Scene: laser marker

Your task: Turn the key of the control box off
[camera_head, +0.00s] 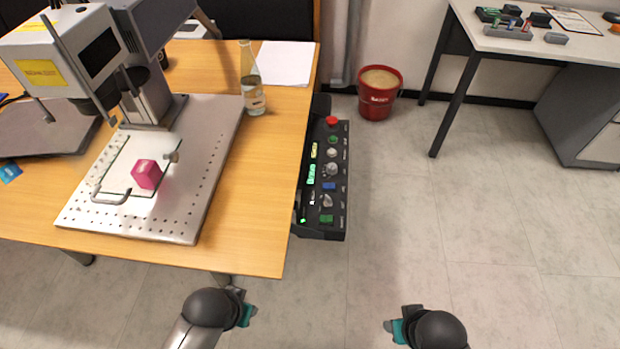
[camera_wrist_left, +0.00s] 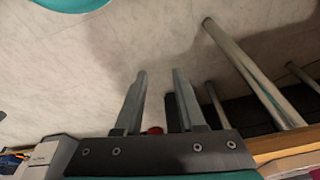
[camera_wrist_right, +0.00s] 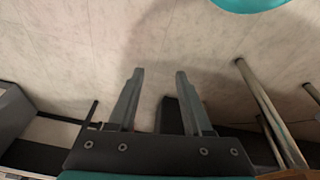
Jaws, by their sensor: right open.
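The black control box (camera_head: 337,205) hangs at the right side of the wooden table. Its panel carries a red button (camera_head: 331,120) at the far end, a silver round knob (camera_head: 330,169), a blue button (camera_head: 329,186), a silver key-like switch (camera_head: 326,201) and a green button (camera_head: 326,218) near the front. I cannot tell the key's exact turn position. My left gripper (camera_wrist_left: 161,72) is open and empty, low in front of the table. My right gripper (camera_wrist_right: 160,72) is open and empty, in front of and right of the box. Neither touches the box.
A red bucket (camera_head: 378,105) stands behind the box. A white desk (camera_head: 480,35) is far right. The floor right of the box is clear.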

